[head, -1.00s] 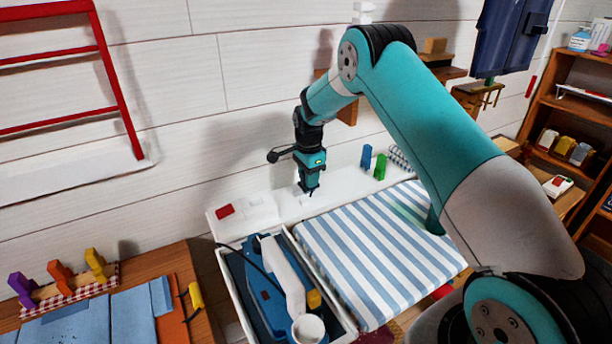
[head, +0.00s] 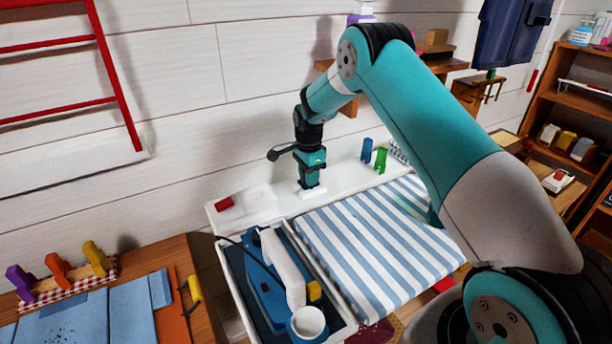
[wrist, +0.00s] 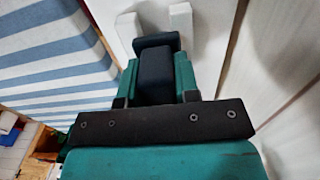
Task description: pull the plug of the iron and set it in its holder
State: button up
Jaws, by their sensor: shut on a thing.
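The iron (head: 283,262), blue with a white handle and a round white end, lies in an open white tray (head: 236,292). A dark cord (head: 232,240) runs from it towards the tray's back left. My gripper (head: 311,189) points down at the white ledge behind the tray, its tip at a small white holder-like block (head: 313,194). In the wrist view my gripper (wrist: 158,92) is shut on a dark block, apparently the plug (wrist: 155,62). White pieces (wrist: 181,22) show on both sides beyond it. Whether the plug is seated between them I cannot tell.
A striped blue-and-white ironing pad (head: 375,250) lies right of the tray. A red piece (head: 224,203) sits on the ledge's left end. Blue (head: 367,150) and green (head: 380,160) pegs stand right of my gripper. The wall is close behind.

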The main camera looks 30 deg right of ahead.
jog(key=shift+f, duration=0.1)
jog(key=o, duration=1)
jog(key=shift+r, duration=0.3)
notch_tip(320, 180, up, 17)
jog(key=b, duration=0.2)
jog(key=shift+b, duration=0.3)
jog(key=s+a+r+n+y, duration=0.1)
jog(key=s+a+r+n, duration=0.2)
jog(key=s+a+n, duration=0.35)
jog(key=s+a+r+n, duration=0.3)
jog(key=s+a+n, duration=0.2)
jog(key=s+a, duration=0.25)
jog(key=s+a+f+n+y, duration=0.1)
jog(key=s+a+n, duration=0.2)
jog(key=s+n, duration=0.4)
jog(key=s+a+n+y, duration=0.2)
jog(key=s+a+n, duration=0.2)
jog(key=s, duration=1.4)
jog(key=n, duration=0.2)
jog(key=shift+a+f+n, duration=0.2)
jog(key=shift+f+n, duration=0.15)
